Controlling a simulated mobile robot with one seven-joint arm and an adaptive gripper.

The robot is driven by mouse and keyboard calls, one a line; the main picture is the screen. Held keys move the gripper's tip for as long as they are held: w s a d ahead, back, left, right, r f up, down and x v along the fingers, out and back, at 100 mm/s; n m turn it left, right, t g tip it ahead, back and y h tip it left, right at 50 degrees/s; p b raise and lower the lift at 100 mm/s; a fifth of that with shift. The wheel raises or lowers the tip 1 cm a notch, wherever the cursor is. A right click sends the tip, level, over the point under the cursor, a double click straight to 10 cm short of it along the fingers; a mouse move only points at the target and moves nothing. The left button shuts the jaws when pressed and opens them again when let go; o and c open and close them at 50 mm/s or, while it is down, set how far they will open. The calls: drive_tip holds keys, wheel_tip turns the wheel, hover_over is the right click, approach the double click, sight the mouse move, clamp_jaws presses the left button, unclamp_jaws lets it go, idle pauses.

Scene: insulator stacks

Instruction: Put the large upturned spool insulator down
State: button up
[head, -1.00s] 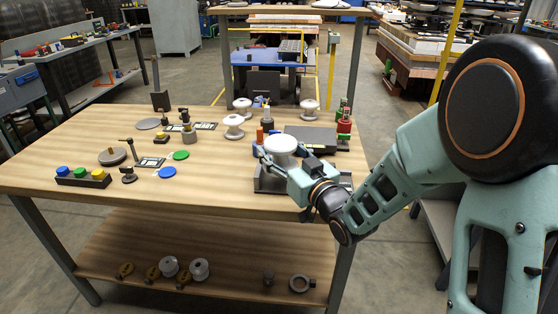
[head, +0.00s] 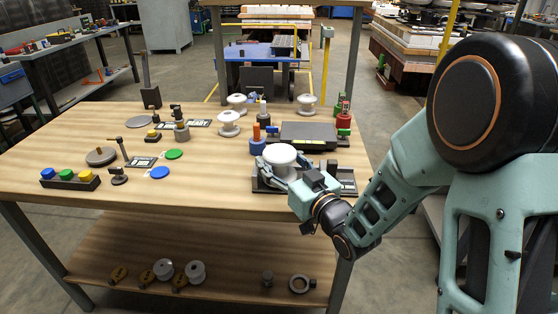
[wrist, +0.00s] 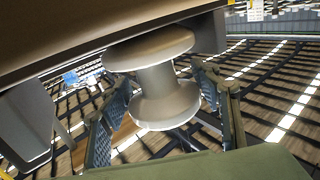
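The large white spool insulator (head: 280,156) stands upright at the front right of the workbench, at a dark low tray (head: 262,184). My gripper (head: 279,172) reaches in from the front right, with a finger on each side of the spool. In the wrist view the spool (wrist: 160,75) shows two wide flanges and a narrower waist between the fingers (wrist: 162,85).
A dark flat box (head: 308,134) and a blue-orange part (head: 257,140) stand just behind. Smaller white spools (head: 229,123) stand farther back. A red part (head: 343,121) is at the right edge. The bench's middle front (head: 210,185) is clear.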

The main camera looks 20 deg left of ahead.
sight(287, 165)
drive_tip(key=o, duration=0.5)
drive_tip(key=shift+c, duration=0.2)
drive_tip(key=shift+r, duration=0.15)
drive_tip(key=p+v, duration=0.1)
drive_tip(key=v, duration=0.5)
drive_tip(key=shift+w, duration=0.1)
drive_tip(key=shift+s+d+r+p, duration=0.15)
drive_tip(key=shift+s+r+p, duration=0.1)
drive_tip(key=shift+p, duration=0.45)
drive_tip(key=shift+d+f+p, duration=0.1)
drive_tip(key=shift+d+p, duration=0.05)
drive_tip(key=shift+p, duration=0.95)
drive_tip(key=p+v, duration=0.2)
drive_tip(key=p, duration=0.4)
drive_tip(key=shift+s+d, duration=0.1)
drive_tip(key=shift+s, duration=0.15)
drive_tip(key=shift+p+v, duration=1.4)
drive_tip(key=shift+v, duration=0.1)
drive_tip(key=shift+f, duration=0.15)
